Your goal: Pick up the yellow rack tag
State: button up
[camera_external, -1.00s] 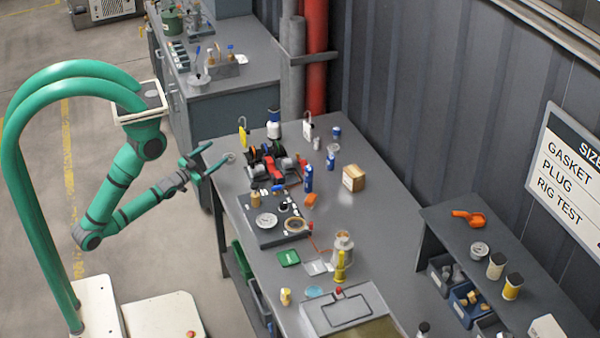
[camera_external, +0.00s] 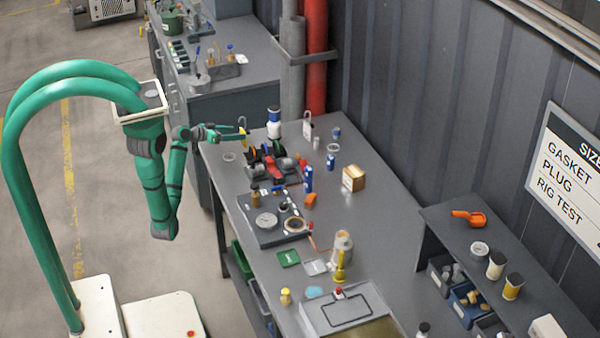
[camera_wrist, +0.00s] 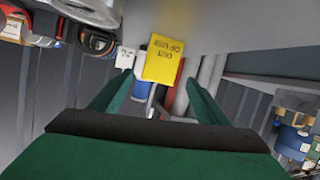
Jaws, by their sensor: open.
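The yellow rack tag (camera_external: 243,141) is at the far left corner of the grey workbench, with dark lettering on its face. In the wrist view the tag (camera_wrist: 163,60) appears upright, between and slightly past my two fingertips. My gripper (camera_external: 238,133) is at the tag in the outside view and covers part of it. In the wrist view my gripper (camera_wrist: 159,84) has its green fingers spread, one on each side of the tag, with gaps visible. I cannot tell whether the fingertips reach past its edge.
A white tag (camera_external: 308,126) hangs farther right. A red and black cluster of parts (camera_external: 270,163) sits nearer the camera. A red pipe (camera_external: 316,60) rises behind the bench.

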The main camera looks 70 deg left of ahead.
jog(key=m+h, duration=0.1)
jog(key=s+r+m, duration=0.1)
jog(key=shift+s+a+r+m+h, duration=0.15)
jog(key=shift+s+a+m+h, duration=0.1)
jog(key=shift+m+h, duration=0.15)
jog(key=shift+g, duration=0.3)
jog(key=shift+x, duration=5.3)
jog(key=shift+d, duration=0.15)
jog(key=c, duration=1.1)
